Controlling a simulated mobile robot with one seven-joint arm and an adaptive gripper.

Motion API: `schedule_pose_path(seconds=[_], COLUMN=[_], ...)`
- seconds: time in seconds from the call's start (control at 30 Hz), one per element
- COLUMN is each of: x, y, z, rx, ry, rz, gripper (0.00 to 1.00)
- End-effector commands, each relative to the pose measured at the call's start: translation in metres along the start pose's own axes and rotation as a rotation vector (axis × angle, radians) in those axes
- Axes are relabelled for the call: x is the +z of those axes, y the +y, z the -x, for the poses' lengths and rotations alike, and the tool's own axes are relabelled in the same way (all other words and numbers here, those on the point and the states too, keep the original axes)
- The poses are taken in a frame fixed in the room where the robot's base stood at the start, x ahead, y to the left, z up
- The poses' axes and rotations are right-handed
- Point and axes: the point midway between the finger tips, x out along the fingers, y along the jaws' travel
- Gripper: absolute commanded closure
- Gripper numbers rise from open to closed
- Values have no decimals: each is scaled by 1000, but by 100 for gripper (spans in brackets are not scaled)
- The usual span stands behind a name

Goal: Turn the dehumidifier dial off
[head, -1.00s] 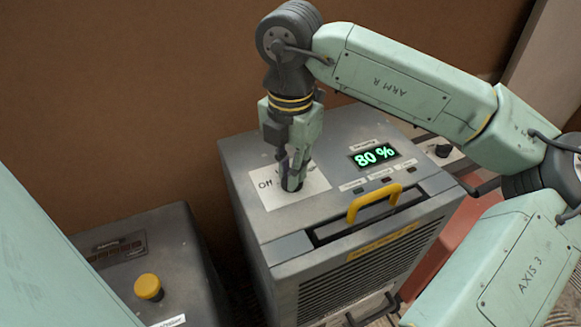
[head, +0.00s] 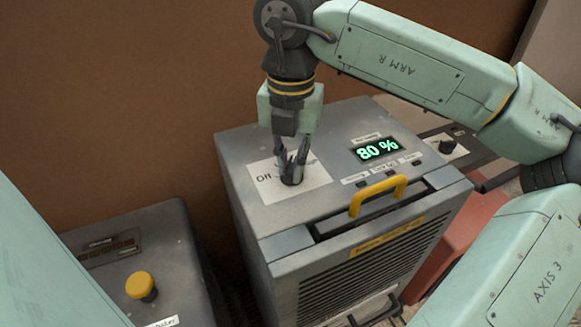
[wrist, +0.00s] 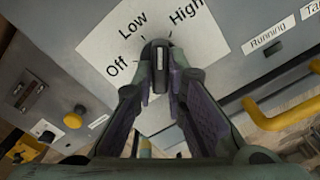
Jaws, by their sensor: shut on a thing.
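The black dial (wrist: 160,58) sits on a white label plate (wrist: 105,35) marked Off, Low and High, on top of the grey dehumidifier (head: 345,135). In the wrist view its white line points up, between the Low and High marks, not at Off on the left. My gripper (wrist: 160,76) is shut on the dial, with one finger on each side. In the head view my gripper (head: 291,172) comes straight down onto the dial and its fingers partly hide it. The green display (head: 377,149) reads 80 %.
A yellow handle (head: 378,194) stands up at the dehumidifier's front edge. A second grey unit with a yellow knob (head: 140,285) is at the lower left. A brown wall (head: 120,90) rises behind. A dark panel with a black knob (head: 447,146) is at the right.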

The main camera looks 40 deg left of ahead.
Motion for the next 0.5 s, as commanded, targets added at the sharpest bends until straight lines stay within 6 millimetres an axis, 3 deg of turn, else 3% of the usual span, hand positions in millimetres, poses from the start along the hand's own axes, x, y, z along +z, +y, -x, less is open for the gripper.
schedule_pose_path(seconds=[0.5], x=[1], y=[-2], z=[-1], rx=[1], ry=[-1], rz=[491], gripper=[100])
